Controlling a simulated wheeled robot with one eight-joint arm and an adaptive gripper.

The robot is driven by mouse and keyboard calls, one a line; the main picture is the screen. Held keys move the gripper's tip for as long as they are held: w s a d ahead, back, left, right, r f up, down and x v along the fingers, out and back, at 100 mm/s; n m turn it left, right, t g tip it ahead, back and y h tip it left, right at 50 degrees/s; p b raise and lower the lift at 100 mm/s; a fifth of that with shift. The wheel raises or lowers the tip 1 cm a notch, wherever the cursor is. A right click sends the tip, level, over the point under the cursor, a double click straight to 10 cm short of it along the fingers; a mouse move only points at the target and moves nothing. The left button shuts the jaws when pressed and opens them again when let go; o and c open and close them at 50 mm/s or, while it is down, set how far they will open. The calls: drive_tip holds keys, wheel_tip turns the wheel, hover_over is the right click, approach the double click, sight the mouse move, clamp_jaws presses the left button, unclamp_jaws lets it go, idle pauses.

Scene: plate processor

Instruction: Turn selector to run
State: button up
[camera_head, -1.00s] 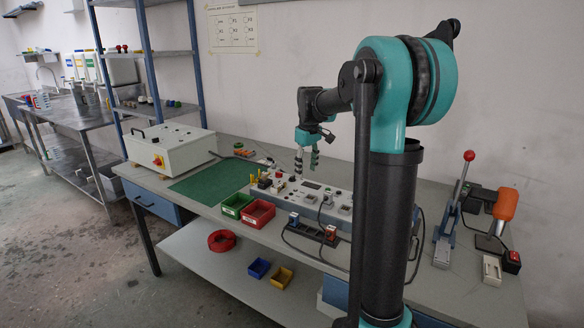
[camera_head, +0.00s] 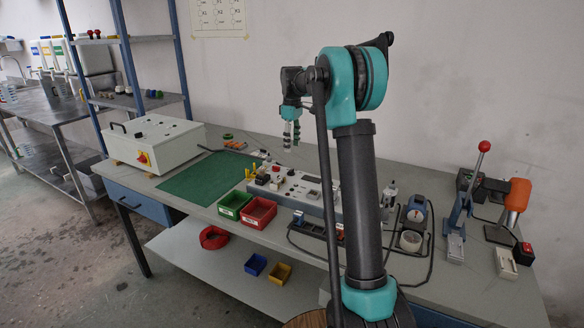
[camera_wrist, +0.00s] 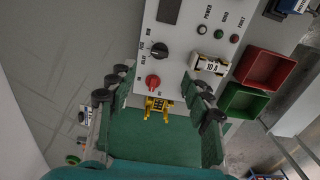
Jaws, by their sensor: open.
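A light-grey control panel (camera_head: 324,207) stands on the bench and fills the middle top of the wrist view (camera_wrist: 183,42). A black selector knob (camera_wrist: 160,50) with small printed labels around it sits on its face. My gripper (camera_head: 291,134) is open above the panel in the head view. In the wrist view my gripper (camera_wrist: 157,92) has its fingers apart, on either side of the red knob's end of the panel. Nothing is held between them.
A green mat (camera_head: 205,178) lies left of the panel. A green bin (camera_head: 234,205) and a red bin (camera_head: 258,213) stand at its front. A white box with a red-yellow switch (camera_head: 150,145) stands further left. A lever press (camera_head: 462,205) stands right.

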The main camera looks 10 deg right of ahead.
sight(292, 171)
wheel_tip(292, 171, down, 10)
drive_tip(key=shift+f, duration=0.25)
drive_tip(key=shift+c, duration=0.2)
clamp_jaws()
idle(0.4)
drive_tip(key=m, duration=0.4)
drive_tip(key=shift+s, duration=0.1)
drive_tip(key=shift+a+m, duration=0.1)
drive_tip(key=shift+m, duration=1.9)
